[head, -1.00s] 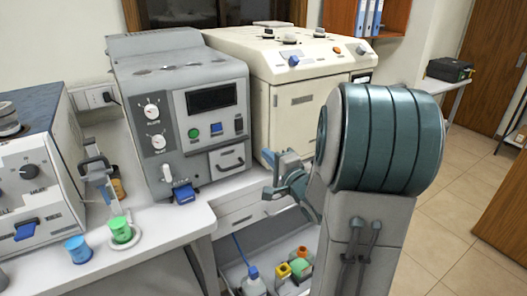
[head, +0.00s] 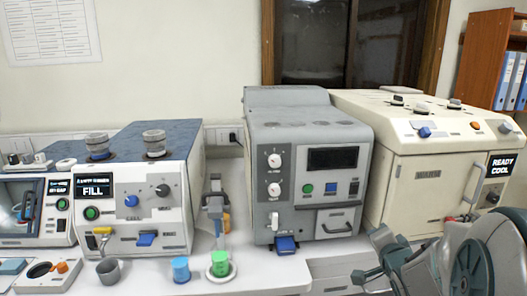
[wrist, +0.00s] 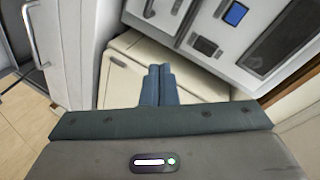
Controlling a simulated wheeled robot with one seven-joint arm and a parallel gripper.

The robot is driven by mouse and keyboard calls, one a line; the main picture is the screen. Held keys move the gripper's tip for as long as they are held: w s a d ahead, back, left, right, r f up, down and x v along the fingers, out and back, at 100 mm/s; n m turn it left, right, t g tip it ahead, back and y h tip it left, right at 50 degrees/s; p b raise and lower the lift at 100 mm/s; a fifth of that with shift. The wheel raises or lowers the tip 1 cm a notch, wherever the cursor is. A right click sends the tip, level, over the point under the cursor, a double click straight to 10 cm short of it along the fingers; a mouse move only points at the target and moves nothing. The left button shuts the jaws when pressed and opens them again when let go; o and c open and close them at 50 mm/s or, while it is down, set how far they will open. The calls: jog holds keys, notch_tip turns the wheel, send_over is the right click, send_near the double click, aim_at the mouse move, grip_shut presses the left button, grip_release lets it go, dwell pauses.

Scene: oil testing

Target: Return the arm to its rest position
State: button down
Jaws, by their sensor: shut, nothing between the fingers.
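My gripper (head: 372,278) is at the lower right of the head view, in front of the grey and cream machines and apart from them. In the wrist view my gripper (wrist: 158,70) shows its two blue-grey fingers side by side, shut with nothing between them. My arm is folded at the lower right corner of the head view, and part of it is cut off by the picture edge.
A grey machine (head: 262,190) and a cream machine (head: 400,180) stand on the right. A machine marked FILL (head: 150,215) stands left.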

jog(key=s+a+f+n+g, duration=0.1)
jog(key=s+a+n+g, duration=0.3)
jog(key=s, duration=0.3)
jog(key=s+a+f+n+g, duration=0.1)
jog(key=s+a+n+g, duration=0.3)
jog(key=s, duration=0.4)
jog(key=s+a+f+n+g+y, duration=0.1)
jog(key=s+a+n+g, duration=0.2)
jog(key=s+a, duration=0.3)
jog(key=shift+s+f+n+g, duration=0.3)
jog(key=shift+s+n+g, duration=0.1)
jog(key=shift+s+n, duration=0.45)
jog(key=shift+w+d, duration=0.1)
jog(key=shift+w, duration=0.05)
